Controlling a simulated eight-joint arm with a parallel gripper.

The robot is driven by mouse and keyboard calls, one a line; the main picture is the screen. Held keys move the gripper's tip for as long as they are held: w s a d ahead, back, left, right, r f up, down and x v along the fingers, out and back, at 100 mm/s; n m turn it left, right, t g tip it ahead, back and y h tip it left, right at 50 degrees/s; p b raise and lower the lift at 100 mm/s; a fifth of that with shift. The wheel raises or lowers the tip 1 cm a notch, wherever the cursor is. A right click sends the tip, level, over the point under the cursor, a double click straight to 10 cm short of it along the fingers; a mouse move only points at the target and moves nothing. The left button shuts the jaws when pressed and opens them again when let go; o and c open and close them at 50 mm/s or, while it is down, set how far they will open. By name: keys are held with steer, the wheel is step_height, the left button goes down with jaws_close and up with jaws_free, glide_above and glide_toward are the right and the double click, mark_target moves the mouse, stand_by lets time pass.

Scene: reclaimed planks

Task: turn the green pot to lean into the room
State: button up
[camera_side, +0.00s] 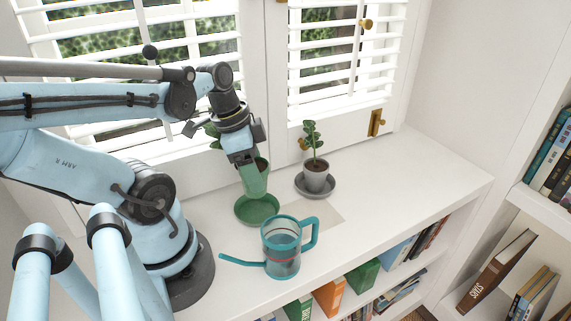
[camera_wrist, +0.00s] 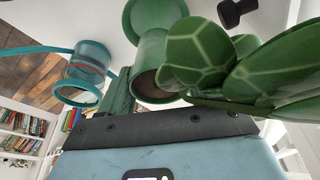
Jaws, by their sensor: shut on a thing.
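The green pot (camera_side: 257,182) is upright or nearly so, over the green saucer (camera_side: 243,211); I cannot tell whether its base touches the saucer. My gripper (camera_side: 243,158) comes down from above and is shut on the pot at its rim. The plant's leaves (camera_side: 210,130) show behind and left of my gripper, on the window side. In the wrist view the pot (camera_wrist: 150,50) shows dark soil, large leaves (camera_wrist: 240,65) spread to the right, and the saucer (camera_wrist: 135,14) lies beyond. Much of the stem is hidden.
A teal watering can (camera_side: 282,250) stands in front of the saucer, its spout pointing left. A grey pot (camera_side: 315,177) with a plant stands on a grey saucer to the right. The shuttered window (camera_side: 345,45) is close behind. The white shelf top (camera_side: 410,185) is clear at right.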

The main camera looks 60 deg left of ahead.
step_height(320, 180, up, 7)
steer(key=shift+f, duration=0.2)
stand_by(0.6)
step_height(320, 180, down, 8)
steer(key=n+y, duration=0.1)
steer(key=n, duration=0.2)
steer(key=shift+w+a, duration=0.1)
steer(key=shift+w, duration=0.05)
steer(key=shift+f+n, duration=0.4)
steer(key=shift+f, duration=0.2)
steer(key=shift+s+x, duration=0.2)
steer(key=shift+x, duration=0.55)
steer(key=shift+s+x, duration=0.15)
steer(key=shift+x, duration=0.6)
steer(key=shift+s+f, duration=0.1)
steer(key=shift+s, duration=0.05)
steer(key=o, duration=1.5)
